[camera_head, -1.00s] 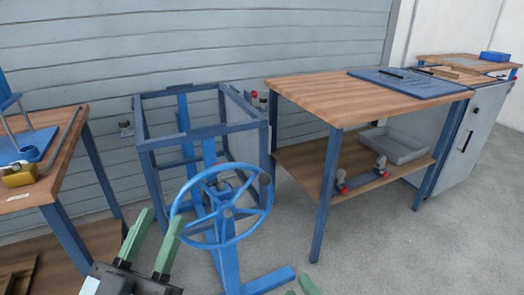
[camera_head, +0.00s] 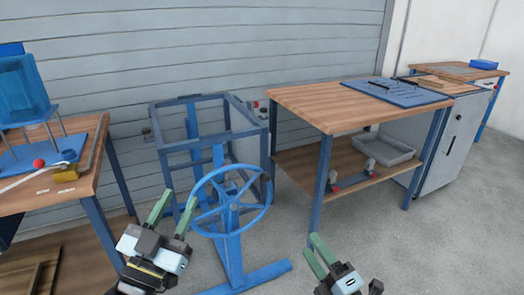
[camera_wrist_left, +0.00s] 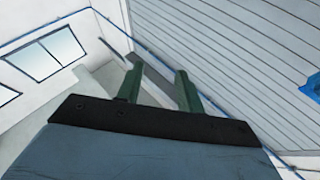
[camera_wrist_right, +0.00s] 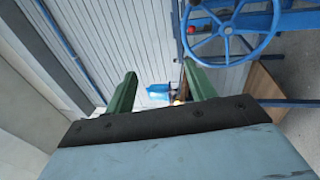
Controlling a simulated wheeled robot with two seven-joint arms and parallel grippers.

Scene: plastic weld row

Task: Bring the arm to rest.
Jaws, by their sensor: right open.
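My left gripper (camera_head: 178,197) has green fingers that stand apart with nothing between them. It is raised in front of the blue frame, just left of the blue handwheel (camera_head: 231,200). The left wrist view shows its fingers (camera_wrist_left: 158,68) apart and empty. My right gripper (camera_head: 313,244) is at the lower middle, right of the handwheel stand and in front of the middle workbench. The right wrist view shows its fingers (camera_wrist_right: 160,70) apart and empty. Both grippers appear clear of surrounding objects.
A wooden workbench (camera_head: 300,98) with a blue board (camera_head: 405,92) stands right of the blue open frame (camera_head: 165,150). Another workbench at left carries a blue see-through container (camera_head: 25,90). The handwheel's foot (camera_head: 255,277) lies on the floor. Floor at the lower right is clear.

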